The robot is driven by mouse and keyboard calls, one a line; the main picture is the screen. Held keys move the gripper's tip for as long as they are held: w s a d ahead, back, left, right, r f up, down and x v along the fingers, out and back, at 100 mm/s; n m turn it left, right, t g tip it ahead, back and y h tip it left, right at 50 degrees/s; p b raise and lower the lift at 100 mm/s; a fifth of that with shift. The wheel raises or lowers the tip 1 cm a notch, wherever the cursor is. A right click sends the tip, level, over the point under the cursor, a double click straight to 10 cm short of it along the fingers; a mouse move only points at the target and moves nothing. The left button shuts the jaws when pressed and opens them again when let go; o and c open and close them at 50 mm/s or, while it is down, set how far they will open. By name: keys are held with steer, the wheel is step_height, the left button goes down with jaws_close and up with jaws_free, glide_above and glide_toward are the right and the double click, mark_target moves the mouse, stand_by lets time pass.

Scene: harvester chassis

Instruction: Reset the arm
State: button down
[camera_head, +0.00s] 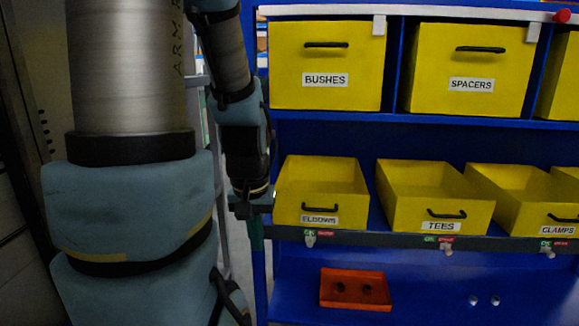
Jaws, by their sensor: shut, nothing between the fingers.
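My arm fills the left of the head view, with a thick grey and blue link in front and a thinner forearm hanging down behind it. My gripper (254,208) is at the lower end of that forearm, pointing down. It is shut and empty. It is just left of the yellow bin labelled ELBOWS (321,194), in front of the rack's left post. I cannot tell whether it touches the post or the bin.
A blue rack (330,136) holds yellow bins labelled BUSHES (326,92), SPACERS (468,97), TEES (433,206) and CLAMPS (525,210). An orange tray (355,304) with two dark round parts is on the lower shelf. Two small shiny parts (484,300) lie right of it.

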step_height(320, 180, up, 18)
steer(key=p, duration=1.5)
steer(key=shift+p, duration=0.3)
steer(key=shift+f, duration=0.1)
